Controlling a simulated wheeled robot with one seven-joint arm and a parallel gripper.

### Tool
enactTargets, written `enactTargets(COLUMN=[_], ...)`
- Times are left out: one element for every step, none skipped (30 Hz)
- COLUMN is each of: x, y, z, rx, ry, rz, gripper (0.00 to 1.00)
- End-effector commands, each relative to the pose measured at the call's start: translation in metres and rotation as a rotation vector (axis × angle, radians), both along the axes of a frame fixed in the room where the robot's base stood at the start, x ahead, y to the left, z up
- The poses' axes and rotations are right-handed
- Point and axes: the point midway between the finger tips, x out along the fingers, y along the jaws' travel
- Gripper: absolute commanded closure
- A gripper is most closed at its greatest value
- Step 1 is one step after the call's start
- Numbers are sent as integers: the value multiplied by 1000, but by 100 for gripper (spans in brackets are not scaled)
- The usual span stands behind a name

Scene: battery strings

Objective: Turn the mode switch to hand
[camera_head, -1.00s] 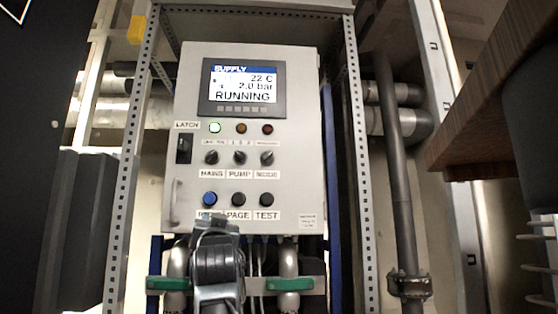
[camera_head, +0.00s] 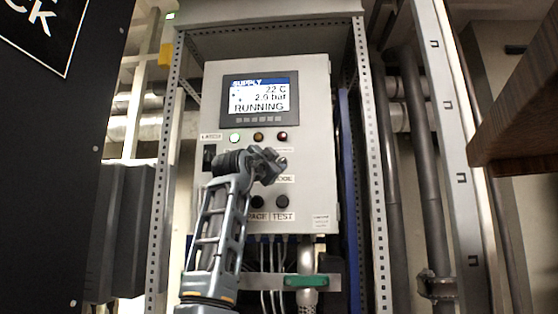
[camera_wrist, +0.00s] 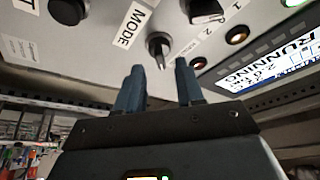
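The knob's grip shows just beyond and between the fingertips, with no clear contact. In the head view my gripper (camera_head: 272,164) is in front of the control panel (camera_head: 316,120) at the mode switch's place and largely hides the switch. The switch's exact position legend is too small to read.
The display (camera_head: 260,98) reads SUPPLY, 22 C, 2.0 bar, RUNNING. The green lamp (camera_head: 234,137) is lit. The pump switch (camera_wrist: 206,12) is close by on the panel. A perforated rack post (camera_head: 372,150) and a wooden board (camera_head: 520,90) stand to the right.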

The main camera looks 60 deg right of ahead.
Motion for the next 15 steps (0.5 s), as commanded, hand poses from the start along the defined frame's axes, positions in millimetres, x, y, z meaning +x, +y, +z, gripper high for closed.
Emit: enactTargets(x=[0,1,2,2,3,3,3,3,4,4,4,4,4,4,4], y=[-8,-12,-17,-20,-22,-25,-27,-29,-31,-32,-32,-33,-33,-33,-33], z=[5,5,7,7,8,9,9,9,9,9,9,9,9,9,9], rx=[1,0,0,0,0,-1,-1,-1,-1,-1,-1,-2,-2,-2,-2], ry=[1,1,2,3,2,2,2,2,2,2,1,1,1,1,1], rz=[-1,0,0,0,0,0,0,0,0,0,0,1,1,1,1], gripper=[63,63,63,63,63,63,63,63,63,63,63,63,63,63,63])
